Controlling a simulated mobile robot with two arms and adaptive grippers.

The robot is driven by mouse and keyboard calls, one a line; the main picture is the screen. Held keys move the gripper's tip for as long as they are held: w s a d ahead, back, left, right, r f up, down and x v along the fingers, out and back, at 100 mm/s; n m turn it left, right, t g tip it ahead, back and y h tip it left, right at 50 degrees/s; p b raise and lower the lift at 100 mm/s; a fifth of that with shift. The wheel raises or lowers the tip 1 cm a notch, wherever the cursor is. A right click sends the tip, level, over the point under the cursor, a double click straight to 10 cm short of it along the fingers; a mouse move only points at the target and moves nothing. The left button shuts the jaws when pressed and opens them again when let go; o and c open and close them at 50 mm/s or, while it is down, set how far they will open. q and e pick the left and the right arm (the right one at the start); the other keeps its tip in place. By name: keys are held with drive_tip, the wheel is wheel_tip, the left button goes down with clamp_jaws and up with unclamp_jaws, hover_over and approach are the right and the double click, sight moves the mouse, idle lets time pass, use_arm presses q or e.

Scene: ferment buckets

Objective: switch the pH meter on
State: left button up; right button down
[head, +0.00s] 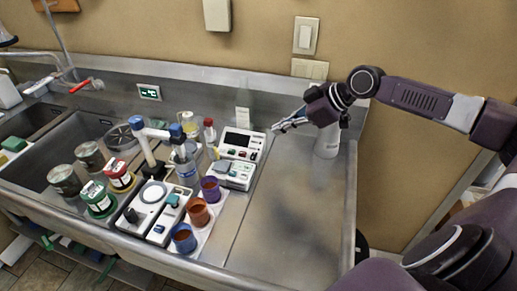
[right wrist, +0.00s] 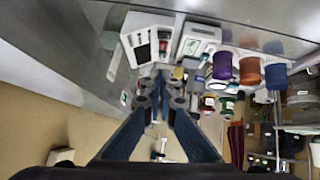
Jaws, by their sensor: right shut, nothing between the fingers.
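A white instrument with a dark screen and small red and green buttons, which I take to be the pH meter (head: 258,139), stands on the steel counter in the head view. In the right wrist view the meter (right wrist: 133,27) shows at the top, its screen dark. I cannot make out a power label. My right gripper (head: 274,128) is shut and empty, just right of the meter and apart from it in the head view. In the right wrist view its fingers (right wrist: 166,76) point toward the meter. My left gripper is not in view.
A second white device (head: 233,183) stands just in front of the meter. Purple (head: 210,188), brown (head: 198,212) and blue (head: 182,240) cups stand nearby.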

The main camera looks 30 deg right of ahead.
drive_tip(key=p, duration=0.4)
hover_over(254, 156)
drive_tip(key=s, duration=0.1)
drive_tip(key=f, duration=0.4)
drive_tip(key=d+f, duration=0.1)
drive_tip(key=f, duration=0.1)
drive_tip(key=shift+s+f, duration=0.1)
drive_tip(key=shift+s, duration=0.05)
drive_tip(key=f, duration=0.2)
drive_tip(key=f+p, duration=0.1)
drive_tip(key=f, duration=0.1)
drive_tip(key=shift+w+d+f, duration=0.1)
drive_tip(key=shift+w, duration=0.2)
drive_tip(key=shift+f, duration=0.3)
